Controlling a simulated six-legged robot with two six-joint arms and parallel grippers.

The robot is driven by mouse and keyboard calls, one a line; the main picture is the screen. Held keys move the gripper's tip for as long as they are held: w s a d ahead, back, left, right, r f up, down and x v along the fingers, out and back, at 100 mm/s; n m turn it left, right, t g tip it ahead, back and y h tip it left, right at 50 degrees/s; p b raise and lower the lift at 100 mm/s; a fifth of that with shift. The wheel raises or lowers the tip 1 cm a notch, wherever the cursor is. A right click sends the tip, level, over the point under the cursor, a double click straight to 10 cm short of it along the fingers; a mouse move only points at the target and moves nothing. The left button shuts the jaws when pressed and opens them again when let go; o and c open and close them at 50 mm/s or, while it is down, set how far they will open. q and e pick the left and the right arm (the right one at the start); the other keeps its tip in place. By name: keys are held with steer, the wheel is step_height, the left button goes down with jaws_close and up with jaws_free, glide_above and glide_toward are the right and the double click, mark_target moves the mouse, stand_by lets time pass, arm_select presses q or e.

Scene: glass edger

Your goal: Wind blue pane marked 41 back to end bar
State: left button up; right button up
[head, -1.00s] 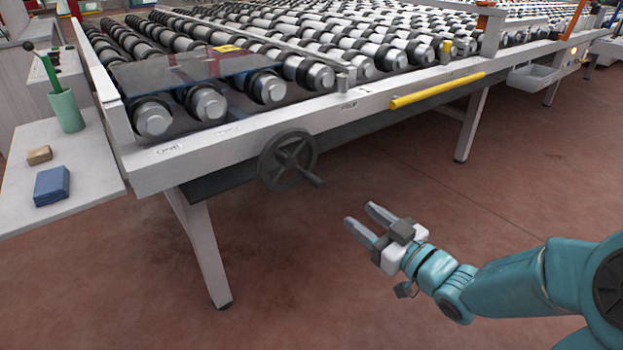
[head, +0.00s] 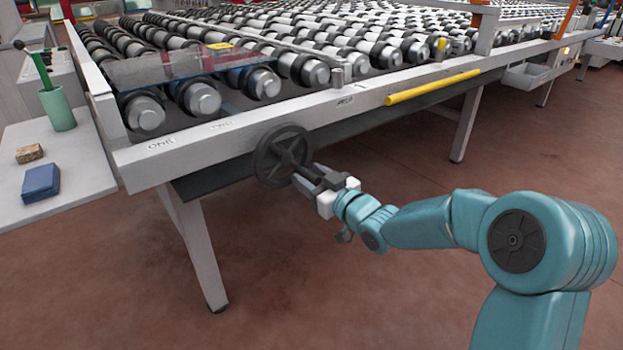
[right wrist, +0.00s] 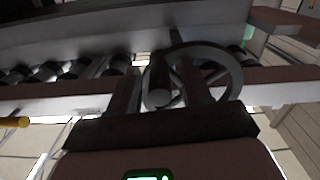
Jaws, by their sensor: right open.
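The bluish see-through pane (head: 165,68) lies on the rollers at the near left end of the conveyor, with a yellow label (head: 220,46) at its far right corner. I cannot read its number. A pale bar (head: 90,72) runs along the table's left end, left of the pane. The dark handwheel (head: 283,130) is on the front rail. My right gripper (head: 306,176) is open at the wheel's lower right. In the right wrist view its fingers (right wrist: 160,90) stand on either side of the wheel's handle (right wrist: 159,97). Contact cannot be told. My left gripper is out of view.
A side shelf at left holds a green cup (head: 58,108), a brown block (head: 29,153) and a blue block (head: 41,182). A yellow bar (head: 433,87) runs along the front rail right of the wheel. The floor in front is clear.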

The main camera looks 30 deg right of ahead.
jaws_close()
steer(key=shift+d, duration=0.1)
